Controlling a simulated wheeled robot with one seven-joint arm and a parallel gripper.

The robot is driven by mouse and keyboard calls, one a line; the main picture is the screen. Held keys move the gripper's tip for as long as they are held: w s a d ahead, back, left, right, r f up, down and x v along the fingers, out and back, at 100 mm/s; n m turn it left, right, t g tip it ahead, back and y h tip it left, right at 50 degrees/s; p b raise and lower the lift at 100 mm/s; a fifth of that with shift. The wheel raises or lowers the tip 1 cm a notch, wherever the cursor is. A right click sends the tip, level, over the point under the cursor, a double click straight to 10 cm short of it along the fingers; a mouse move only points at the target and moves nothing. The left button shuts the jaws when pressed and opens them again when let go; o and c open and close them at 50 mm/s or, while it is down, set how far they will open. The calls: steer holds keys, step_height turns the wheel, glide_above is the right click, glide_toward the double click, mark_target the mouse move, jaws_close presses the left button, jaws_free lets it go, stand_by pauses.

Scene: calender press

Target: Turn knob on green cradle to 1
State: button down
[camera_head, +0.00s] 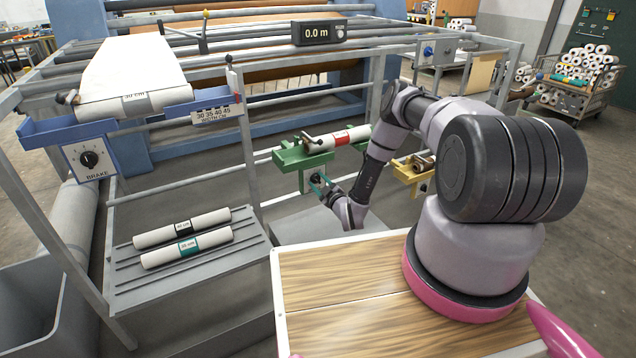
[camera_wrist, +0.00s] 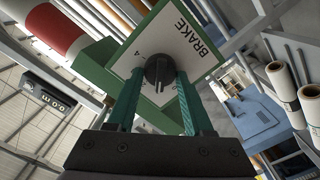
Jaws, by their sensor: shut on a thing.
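The green cradle (camera_head: 290,158) stands at the middle of the frame and bears a white roll with a red band (camera_head: 341,137). In the wrist view, the cradle's green edge (camera_wrist: 98,62) surrounds a white plate marked BRAKE (camera_wrist: 185,50). A dark round knob (camera_wrist: 159,70) sits at the plate's middle. My gripper (camera_wrist: 158,85) has its two green fingers on either side of the knob, shut on it. In the head view my gripper (camera_head: 321,184) is at the cradle's front. The fingers hide part of the dial, and I cannot tell which number the knob points to.
A yellow cradle (camera_head: 408,172) stands to the right of my forearm. A blue cradle with another brake knob (camera_head: 89,159) is at the left. Two rolls (camera_head: 186,251) lie on a grey rack. A readout (camera_head: 319,32) shows 0.0 m.

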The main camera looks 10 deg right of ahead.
stand_by(0.3)
steer(key=shift+c, duration=1.5)
jaws_free()
steer(key=v, duration=1.1)
